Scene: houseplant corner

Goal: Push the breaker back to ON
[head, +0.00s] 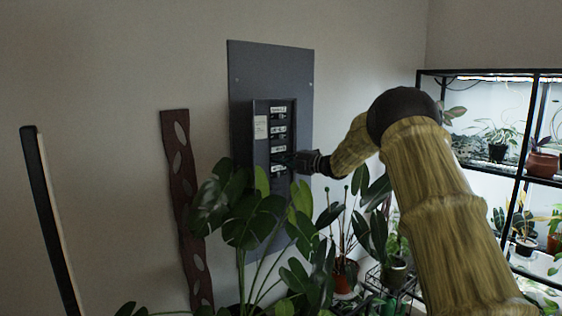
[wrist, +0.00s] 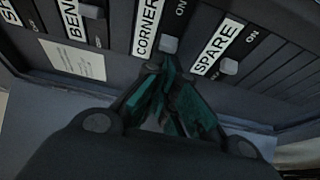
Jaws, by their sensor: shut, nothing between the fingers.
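The breaker panel (head: 262,140) is a row of dark switches with white labels, set in a grey wall plate. The wrist view shows labels reading CORNER (wrist: 147,25) and SPARE (wrist: 217,48), and a partly cut-off one starting BEN (wrist: 73,18). The CORNER toggle (wrist: 168,45) and the SPARE toggle (wrist: 228,66) are grey nubs, each apart from its ON marking. My gripper (wrist: 165,68) is shut and empty, its fingertips just below the CORNER toggle; I cannot tell if they touch it. In the head view my gripper (head: 291,160) is at the panel's lower labels, partly covering them.
Leafy plants (head: 255,215) stand in front of and below the panel. A lit plant shelf (head: 519,135) is at the right. A dark perforated wooden strip (head: 184,200) is on the wall at left. The wall above the panel is clear.

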